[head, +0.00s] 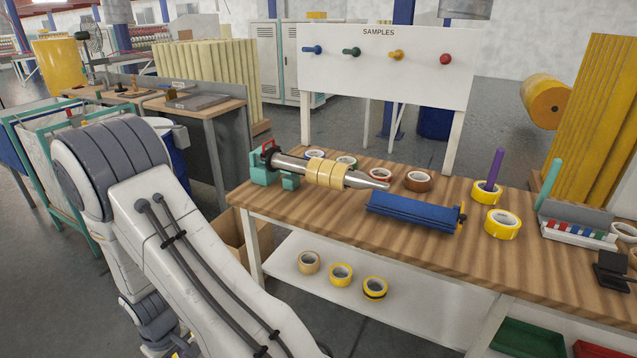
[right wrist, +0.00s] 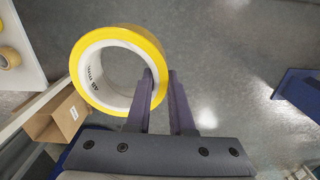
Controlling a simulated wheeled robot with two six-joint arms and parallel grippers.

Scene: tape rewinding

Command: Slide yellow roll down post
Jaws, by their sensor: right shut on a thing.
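In the right wrist view my right gripper (right wrist: 161,76) is shut on the wall of a yellow tape roll (right wrist: 76,55), with one finger inside its white core and the other outside. Grey floor shows behind this roll. In the head view a purple post (head: 496,167) stands upright on the right part of the bench. One yellow roll (head: 485,194) sits low around this post. Another yellow roll (head: 503,223) lies flat in front of it.
The wooden bench (head: 300,207) holds a shaft (head: 293,162) with tan rolls and a blue bar (head: 412,211). A teal post (head: 549,182) stands by a rack at right. Several rolls lie behind the shaft. A lower shelf (head: 330,300) holds three rolls. A cardboard box (right wrist: 58,115) is at lower left in the wrist view.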

